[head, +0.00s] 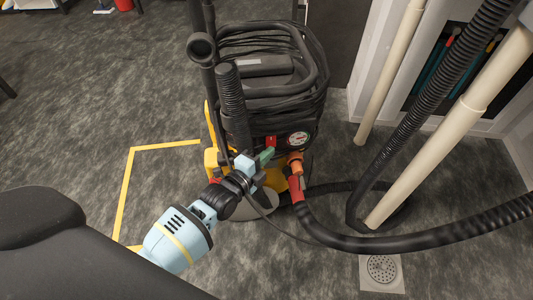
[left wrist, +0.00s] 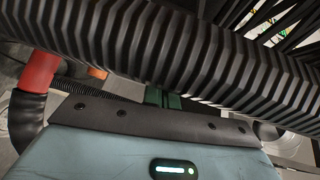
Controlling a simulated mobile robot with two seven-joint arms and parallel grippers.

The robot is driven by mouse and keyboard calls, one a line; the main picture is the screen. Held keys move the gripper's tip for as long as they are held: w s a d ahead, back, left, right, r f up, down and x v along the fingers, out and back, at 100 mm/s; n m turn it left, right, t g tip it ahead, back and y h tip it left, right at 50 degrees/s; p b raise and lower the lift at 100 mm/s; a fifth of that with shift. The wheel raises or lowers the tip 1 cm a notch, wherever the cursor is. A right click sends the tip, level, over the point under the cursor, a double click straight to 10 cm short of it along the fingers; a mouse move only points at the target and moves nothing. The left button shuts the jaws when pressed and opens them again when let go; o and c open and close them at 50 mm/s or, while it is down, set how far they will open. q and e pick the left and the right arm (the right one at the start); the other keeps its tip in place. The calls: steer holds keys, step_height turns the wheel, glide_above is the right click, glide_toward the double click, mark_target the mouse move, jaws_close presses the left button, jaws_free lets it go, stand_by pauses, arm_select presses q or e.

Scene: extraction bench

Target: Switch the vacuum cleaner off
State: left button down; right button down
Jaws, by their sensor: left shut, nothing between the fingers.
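The vacuum cleaner (head: 262,85) is black with yellow parts and stands in the middle of the head view, a cable or hose coiled around its top. A round gauge (head: 299,138) is on its front. A small red part (head: 270,141) shows just left of the gauge; I cannot tell if it is the switch. My left gripper (head: 265,156) is shut and empty, its green fingertips close to the front, just below the red part. I cannot tell whether they touch. In the left wrist view the green fingers (left wrist: 163,98) are partly hidden behind a black ribbed hose (left wrist: 190,50).
A red hose cuff (head: 295,187) sits right of my left gripper, with a black hose (head: 400,242) running right. Cream pipes (head: 450,130) stand at the right. A floor drain (head: 382,269) is at lower right. Yellow tape (head: 126,190) marks clear floor at left.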

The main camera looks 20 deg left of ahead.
arm_select(q)
steer(key=shift+w+a+f, duration=0.1)
steer(key=shift+w+a, duration=0.2)
steer(key=shift+w, duration=0.1)
steer(key=shift+w+a+f+b, duration=0.15)
steer(key=shift+w+f+b, duration=0.1)
steer(key=shift+b, duration=0.3)
steer(key=shift+r, duration=0.2)
